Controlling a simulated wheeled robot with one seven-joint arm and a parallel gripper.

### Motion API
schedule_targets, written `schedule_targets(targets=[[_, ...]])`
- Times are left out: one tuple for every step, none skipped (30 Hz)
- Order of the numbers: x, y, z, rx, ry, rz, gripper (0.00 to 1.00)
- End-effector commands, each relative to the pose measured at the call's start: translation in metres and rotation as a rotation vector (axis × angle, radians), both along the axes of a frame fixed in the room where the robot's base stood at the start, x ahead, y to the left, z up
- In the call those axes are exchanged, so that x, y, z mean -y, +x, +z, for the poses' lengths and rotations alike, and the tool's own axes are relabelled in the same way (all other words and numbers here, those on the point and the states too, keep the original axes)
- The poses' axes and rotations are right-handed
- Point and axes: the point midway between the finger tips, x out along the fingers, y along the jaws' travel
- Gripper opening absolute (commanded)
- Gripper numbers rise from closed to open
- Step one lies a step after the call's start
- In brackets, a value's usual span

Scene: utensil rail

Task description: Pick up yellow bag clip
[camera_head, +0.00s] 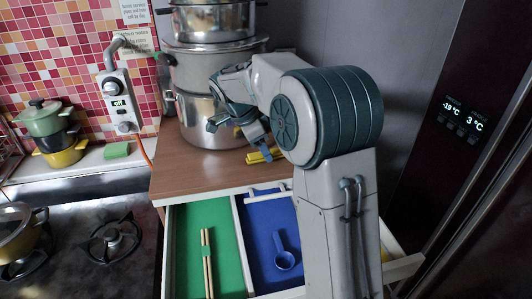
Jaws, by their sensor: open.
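The yellow bag clip (255,158) lies on the wooden counter top, in front of the steel pots. Part of it is hidden behind my gripper and arm. My gripper (239,138) is open above the counter, with one finger out to the left and the other pointing down close to the clip. I cannot tell whether that finger touches the clip. Nothing shows between the fingers apart from the pot behind them.
Stacked steel pots (205,75) stand close behind my gripper. Below the counter (180,170) an open drawer has a green compartment (190,225) with chopsticks (207,262) and a blue one with a blue scoop (284,258). A stove is at left, a fridge at right.

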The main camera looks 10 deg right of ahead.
Motion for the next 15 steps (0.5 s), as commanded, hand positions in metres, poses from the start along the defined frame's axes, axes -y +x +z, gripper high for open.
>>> schedule_targets(targets=[[0.0019, -0.0005, -0.0041, -0.004, 0.0, 0.001, 0.47], [0.0024, -0.0004, -0.0062, -0.003, 0.0, 0.001, 0.47], [0.0028, -0.0001, -0.008, -0.001, 0.0, 0.002, 0.47], [0.003, 0.0001, -0.0088, -0.001, 0.0, 0.002, 0.47], [0.0031, 0.0002, -0.0093, 0.0, 0.0, 0.002, 0.47], [0.0032, 0.0003, -0.0095, 0.0, 0.0, 0.002, 0.47], [0.0031, 0.0003, -0.0095, 0.0, 0.0, 0.002, 0.47], [0.003, 0.0002, -0.0095, 0.0, 0.0, 0.002, 0.47], [0.0031, 0.0002, -0.0094, 0.0, 0.0, 0.002, 0.47], [0.0031, 0.0002, -0.0094, 0.0, 0.0, 0.002, 0.47], [0.0031, 0.0002, -0.0093, 0.0, 0.0, 0.002, 0.39], [0.0031, 0.0002, -0.0093, 0.0, 0.0, 0.002, 0.28], [0.0031, 0.0002, -0.0092, 0.0, 0.0, 0.002, 0.19], [0.0031, 0.0002, -0.0092, 0.0, 0.0, 0.002, 0.11], [0.0032, 0.0002, -0.0092, 0.0, 0.0, 0.002, 0.0]])
